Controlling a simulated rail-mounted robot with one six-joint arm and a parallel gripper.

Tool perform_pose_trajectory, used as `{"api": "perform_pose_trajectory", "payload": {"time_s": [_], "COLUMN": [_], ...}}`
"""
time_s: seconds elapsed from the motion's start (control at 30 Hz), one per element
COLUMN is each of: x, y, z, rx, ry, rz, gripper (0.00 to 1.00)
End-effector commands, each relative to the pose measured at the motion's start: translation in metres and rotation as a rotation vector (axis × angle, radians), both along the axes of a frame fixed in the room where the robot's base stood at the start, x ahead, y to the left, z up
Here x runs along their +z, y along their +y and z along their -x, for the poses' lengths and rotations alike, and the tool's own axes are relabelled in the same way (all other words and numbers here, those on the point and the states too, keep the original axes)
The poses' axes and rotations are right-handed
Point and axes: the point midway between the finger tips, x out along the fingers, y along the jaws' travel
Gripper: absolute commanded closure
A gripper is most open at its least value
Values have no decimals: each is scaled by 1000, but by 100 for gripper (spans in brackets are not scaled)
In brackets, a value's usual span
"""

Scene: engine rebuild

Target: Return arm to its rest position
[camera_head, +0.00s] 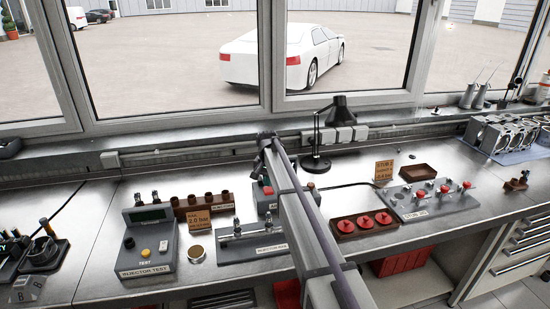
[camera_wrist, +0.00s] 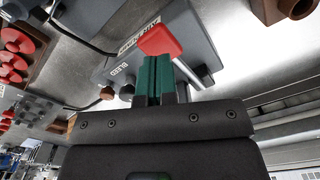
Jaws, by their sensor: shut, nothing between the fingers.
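My gripper (camera_wrist: 157,62) shows in the wrist view as two green-faced fingers close together, shut with nothing between them. In the head view my arm (camera_head: 302,215) rises from the bottom edge and reaches over the middle of the bench.
Left of the arm are the injector tester (camera_head: 146,243), a brown block (camera_head: 203,205) and an injector rack (camera_head: 252,240). To the right are a tray of red caps (camera_head: 364,224) and a grey plate with red knobs (camera_head: 432,200). A black lamp (camera_head: 315,163) stands behind.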

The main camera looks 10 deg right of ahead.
Motion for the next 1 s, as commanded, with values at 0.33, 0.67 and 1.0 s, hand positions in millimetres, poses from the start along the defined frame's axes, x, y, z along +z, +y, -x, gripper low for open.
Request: {"api": "perform_pose_trajectory", "payload": {"time_s": [0.33,0.67,1.0], "x": [-15,-30,-29], "y": [0,-1,-1], "z": [279,425,420], "rx": [404,471,469], "ry": [0,0,0], "rz": [1,1,1], "gripper": [100,100,100]}}
